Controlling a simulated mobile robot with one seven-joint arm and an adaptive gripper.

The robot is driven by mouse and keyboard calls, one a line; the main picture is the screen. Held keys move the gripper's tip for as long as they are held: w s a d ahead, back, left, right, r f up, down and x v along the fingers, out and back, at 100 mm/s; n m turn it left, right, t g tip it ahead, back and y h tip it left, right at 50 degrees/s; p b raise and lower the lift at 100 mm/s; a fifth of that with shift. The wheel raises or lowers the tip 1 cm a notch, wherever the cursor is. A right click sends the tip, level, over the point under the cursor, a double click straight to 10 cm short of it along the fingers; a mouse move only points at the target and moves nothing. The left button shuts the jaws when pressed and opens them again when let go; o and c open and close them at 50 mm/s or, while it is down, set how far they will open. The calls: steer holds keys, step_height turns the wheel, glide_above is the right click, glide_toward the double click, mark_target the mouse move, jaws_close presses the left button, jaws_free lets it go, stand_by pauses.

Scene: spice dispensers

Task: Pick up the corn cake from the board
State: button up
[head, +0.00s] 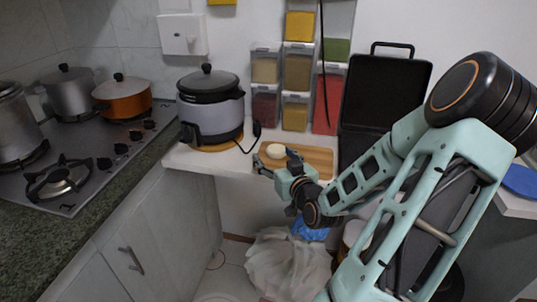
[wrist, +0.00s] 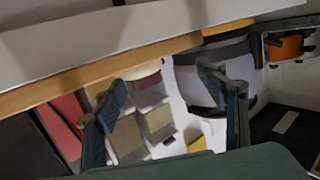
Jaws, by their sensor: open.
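The corn cake (head: 275,151) is a small pale, rounded piece lying near the left end of the wooden board (head: 318,158) in the head view. My gripper (head: 270,167) is at the board's front left edge, close to the cake. In the wrist view the picture is turned over, and the board (wrist: 60,92) runs across as a brown edge. The pale cake (wrist: 145,71) shows beside it, between the fingers. The gripper (wrist: 161,78) is open, one finger on each side of the cake. I cannot tell whether they touch it.
A rice cooker (head: 210,105) stands left of the board, with a cord near it. Spice dispensers (head: 297,75) line the wall behind. An open black appliance (head: 385,92) stands to the right. The stove (head: 85,150) with pots is far left. A white bag (head: 285,265) lies below the counter.

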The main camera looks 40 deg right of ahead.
mark_target(270, 149)
steer(key=x, duration=0.6)
steer(key=shift+w+d+f+b, duration=0.15)
steer(key=shift+w+d+b, duration=0.05)
steer(key=shift+d+b, duration=0.2)
steer(key=c, duration=1.3)
